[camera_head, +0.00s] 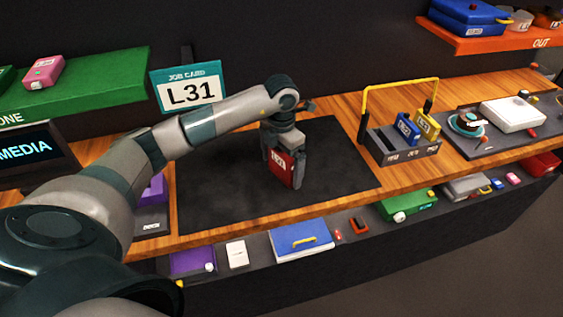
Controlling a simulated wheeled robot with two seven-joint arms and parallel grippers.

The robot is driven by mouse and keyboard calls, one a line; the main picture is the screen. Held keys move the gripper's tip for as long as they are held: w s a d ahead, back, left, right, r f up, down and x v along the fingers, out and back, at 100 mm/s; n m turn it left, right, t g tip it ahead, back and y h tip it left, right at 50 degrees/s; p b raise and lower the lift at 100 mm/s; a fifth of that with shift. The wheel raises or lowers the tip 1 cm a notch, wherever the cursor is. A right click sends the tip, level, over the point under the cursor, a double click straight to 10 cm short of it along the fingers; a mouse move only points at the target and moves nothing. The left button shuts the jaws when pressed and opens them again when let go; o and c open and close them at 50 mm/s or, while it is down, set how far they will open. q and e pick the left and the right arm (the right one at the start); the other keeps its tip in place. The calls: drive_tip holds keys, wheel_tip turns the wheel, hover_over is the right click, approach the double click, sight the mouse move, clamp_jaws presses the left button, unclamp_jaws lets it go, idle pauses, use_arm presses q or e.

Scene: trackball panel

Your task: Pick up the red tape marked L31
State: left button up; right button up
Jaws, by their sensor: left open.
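A red tape (280,166) with a small pale label is upright over the dark mat (225,190) in the middle of the bench; the label is too small to read. My left gripper (285,172) reaches down over it from above. Its fingers are open, one on each side of the tape. I cannot tell whether either finger touches it. The tape's top is hidden by the gripper. A job card (187,91) reading L31 stands behind the mat. My right gripper is not in view.
A rack (402,155) with a yellow handle holds blue and yellow tapes to the right. A tray (480,143) with a white device and a trackball is farther right. A green shelf (95,92) is at left, an orange OUT shelf (490,43) at upper right.

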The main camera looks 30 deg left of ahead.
sight(282, 155)
use_arm(q)
drive_tip(key=shift+c, duration=0.6)
drive_tip(key=c, duration=1.2)
drive_tip(key=shift+w+r+b, duration=0.1)
drive_tip(key=shift+r+b, duration=0.45)
drive_tip(key=shift+r, duration=0.2)
wheel_tip(282, 155, up, 2)
drive_tip(key=shift+r+b, duration=0.2)
drive_tip(key=shift+b, duration=0.5)
drive_tip(key=d+r+b, duration=0.1)
drive_tip(key=d+r, duration=0.1)
drive_tip(key=d, duration=0.2)
drive_tip(key=w+d+r+b, duration=0.1)
drive_tip(key=d+r, duration=0.1)
drive_tip(key=d, duration=0.1)
drive_tip(key=d+r+b, duration=0.1)
drive_tip(key=d+r, duration=0.2)
drive_tip(key=d, duration=0.1)
drive_tip(key=shift+w+d, duration=0.15)
drive_tip(key=shift+d, duration=0.15)
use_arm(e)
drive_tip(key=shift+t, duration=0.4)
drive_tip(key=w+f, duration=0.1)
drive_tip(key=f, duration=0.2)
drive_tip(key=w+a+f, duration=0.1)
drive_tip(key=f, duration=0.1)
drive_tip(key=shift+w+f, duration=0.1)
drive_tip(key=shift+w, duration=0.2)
